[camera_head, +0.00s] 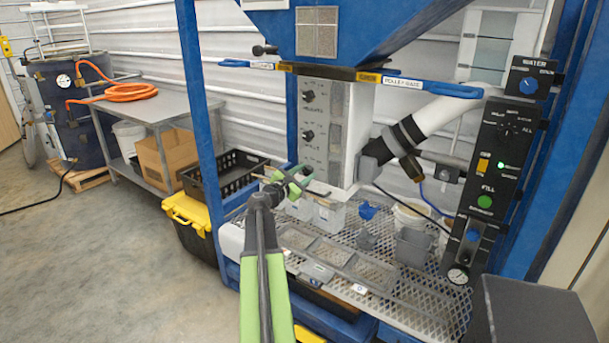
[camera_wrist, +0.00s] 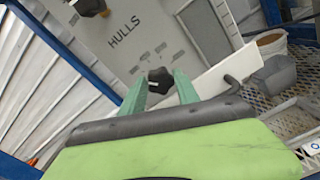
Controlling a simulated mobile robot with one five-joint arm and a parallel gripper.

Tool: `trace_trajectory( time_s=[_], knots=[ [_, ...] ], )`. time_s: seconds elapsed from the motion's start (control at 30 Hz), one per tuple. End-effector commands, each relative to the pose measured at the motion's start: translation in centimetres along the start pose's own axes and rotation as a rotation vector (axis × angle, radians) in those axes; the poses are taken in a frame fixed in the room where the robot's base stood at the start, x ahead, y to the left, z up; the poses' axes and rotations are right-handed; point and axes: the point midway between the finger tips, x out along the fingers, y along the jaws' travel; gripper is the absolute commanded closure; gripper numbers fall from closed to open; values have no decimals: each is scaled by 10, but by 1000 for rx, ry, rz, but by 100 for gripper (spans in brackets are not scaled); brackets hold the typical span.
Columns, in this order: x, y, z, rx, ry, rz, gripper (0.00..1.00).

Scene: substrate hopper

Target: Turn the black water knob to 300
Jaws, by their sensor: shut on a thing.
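My gripper (camera_head: 298,181) reaches to the lower part of the grey control panel (camera_head: 319,118) on the blue-framed machine. In the wrist view, its two green fingers close on the sides of a black knob (camera_wrist: 159,80). This knob's label and dial setting cannot be read, so I cannot confirm that it is the water knob. Another black knob (camera_wrist: 89,5) shows at the top edge, with the word HULLS printed between the two. In the head view, two black knobs show higher on the panel, an upper (camera_head: 309,96) and a lower (camera_head: 308,135); the held knob is hidden there.
A black control box (camera_head: 500,150) on the right carries a separate blue knob (camera_head: 528,85) marked WATER. A mesh shelf (camera_head: 400,295) with grey containers lies below the panel. A blue-handled bar (camera_head: 350,74) crosses above. Open floor (camera_head: 130,260) lies to the left.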

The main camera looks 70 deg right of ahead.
Motion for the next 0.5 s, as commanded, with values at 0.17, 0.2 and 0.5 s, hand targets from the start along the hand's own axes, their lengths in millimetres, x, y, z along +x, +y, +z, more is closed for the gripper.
trace_trajectory(
  time_s=[0.17, 0.2, 0.5],
  knots=[
    [1, 3, 0, 40, 0, 9, 100],
    [1, 3, 0, 45, 0, 9, 100],
    [1, 3, 0, 56, 0, 9, 100]
  ],
)
